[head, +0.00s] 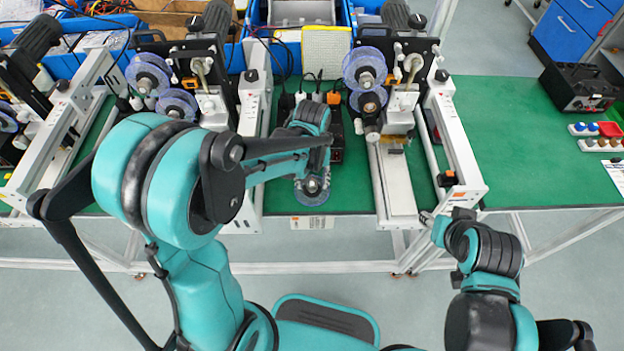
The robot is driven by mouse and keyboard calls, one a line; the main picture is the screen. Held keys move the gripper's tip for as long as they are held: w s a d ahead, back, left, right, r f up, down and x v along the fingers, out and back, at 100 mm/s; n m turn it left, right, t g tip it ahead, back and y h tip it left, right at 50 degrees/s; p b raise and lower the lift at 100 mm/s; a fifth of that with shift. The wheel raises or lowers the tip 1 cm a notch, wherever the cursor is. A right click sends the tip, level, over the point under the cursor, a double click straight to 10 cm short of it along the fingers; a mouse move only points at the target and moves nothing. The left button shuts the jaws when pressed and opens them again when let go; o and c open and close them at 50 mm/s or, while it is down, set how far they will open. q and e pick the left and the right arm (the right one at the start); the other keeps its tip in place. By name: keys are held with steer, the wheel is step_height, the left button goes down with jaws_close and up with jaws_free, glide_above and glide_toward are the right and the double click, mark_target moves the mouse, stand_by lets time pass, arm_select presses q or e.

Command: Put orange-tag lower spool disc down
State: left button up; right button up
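A clear bluish spool disc (312,196) with a grey hub is at the end of my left gripper (312,178), over the front part of the green table. The gripper points down at the hub and appears shut on it; the fingertips are small and partly hidden. I cannot tell whether the disc touches the table. The right coder machine carries an upper disc (365,66) and a lower disc (368,101). An orange tag (448,179) is on that machine's front right. My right gripper (432,222) is by the table's front edge, its fingers unclear.
Another coder machine (247,130) stands left of the disc. A dark power strip (336,135) with plugs lies behind my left gripper. Blue crates line the back. The green table (510,150) is clear at right, before a black case (580,88) and small coloured parts.

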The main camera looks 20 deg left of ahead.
mark_target(312, 183)
arm_select(q)
step_height(312, 183, up, 11)
steer(key=p, duration=0.4)
steer(key=s+a+r+m+t, duration=0.1)
steer(key=s+a+r+t, duration=0.1)
steer(key=s, duration=0.3)
steer(key=s+a+r+m+t, duration=0.2)
steer(key=s+r+t, duration=0.1)
steer(key=s+t, duration=0.2)
steer(key=shift+s+a+r, duration=0.15)
steer(key=shift+a+r, duration=0.2)
steer(key=shift+f, duration=0.1)
steer(key=shift+f+b, duration=0.6)
steer(key=shift+f, duration=0.1)
